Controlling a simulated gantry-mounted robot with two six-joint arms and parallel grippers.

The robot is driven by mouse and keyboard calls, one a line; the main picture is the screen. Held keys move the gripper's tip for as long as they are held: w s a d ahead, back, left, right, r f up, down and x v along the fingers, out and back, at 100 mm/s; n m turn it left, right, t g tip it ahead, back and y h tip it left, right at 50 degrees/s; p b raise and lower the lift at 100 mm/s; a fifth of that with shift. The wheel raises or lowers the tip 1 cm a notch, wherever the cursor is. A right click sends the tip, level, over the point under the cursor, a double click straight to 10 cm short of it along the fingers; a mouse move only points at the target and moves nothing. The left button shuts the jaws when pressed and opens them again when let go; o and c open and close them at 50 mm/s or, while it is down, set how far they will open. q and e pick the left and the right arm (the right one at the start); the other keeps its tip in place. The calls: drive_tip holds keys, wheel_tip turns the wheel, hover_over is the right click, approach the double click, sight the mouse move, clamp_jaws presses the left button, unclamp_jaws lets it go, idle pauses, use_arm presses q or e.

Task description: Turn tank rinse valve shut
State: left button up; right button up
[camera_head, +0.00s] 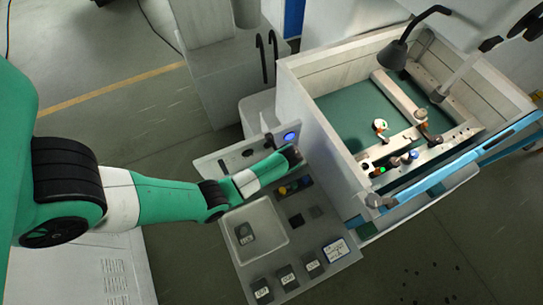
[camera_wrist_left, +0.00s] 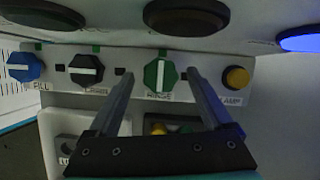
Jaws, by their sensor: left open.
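The rinse valve is a green knob (camera_wrist_left: 160,75) on a pale panel in the left wrist view, above a label reading RINSE. Its white pointer mark stands upright. My left gripper (camera_wrist_left: 159,74) is open, with one finger on each side of the green knob in the picture. I see no finger closed on the knob; the exact gap in depth is unclear. In the head view my left gripper (camera_head: 293,157) is over the console beside the tank, and the arm hides the rinse knob there.
A blue knob (camera_wrist_left: 23,67) and a black knob (camera_wrist_left: 86,69), both with level pointers, sit left of the green one. A yellow button (camera_wrist_left: 237,78) is to the right. The tank (camera_head: 350,112) stands right of the console. A shallow tray (camera_head: 262,219) and dark labelled blocks lie nearer.

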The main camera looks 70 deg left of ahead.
use_arm(q)
clamp_jaws()
drive_tip(key=shift+s+r+m+p, duration=0.1)
drive_tip(key=shift+r+m+p, duration=0.15)
drive_tip(key=shift+m+p, duration=0.7)
drive_tip(key=m+t+p, duration=0.1)
drive_tip(key=m+p, duration=0.1)
drive_tip(key=m+t+p, duration=0.1)
drive_tip(key=m+p, duration=0.1)
drive_tip(key=p, duration=0.1)
drive_tip(key=shift+s+m+p, duration=0.2)
drive_tip(key=shift+m+p, duration=0.1)
drive_tip(key=shift+m, duration=0.05)
drive_tip(key=m+t+p, duration=0.1)
drive_tip(key=m+p, duration=0.1)
drive_tip(key=shift+m+t, duration=0.3)
drive_tip(key=shift+f+m+p, duration=0.2)
drive_tip(key=shift+m+p, duration=0.4)
drive_tip(key=shift+p, duration=0.05)
drive_tip(key=shift+s+f, duration=0.1)
unclamp_jaws()
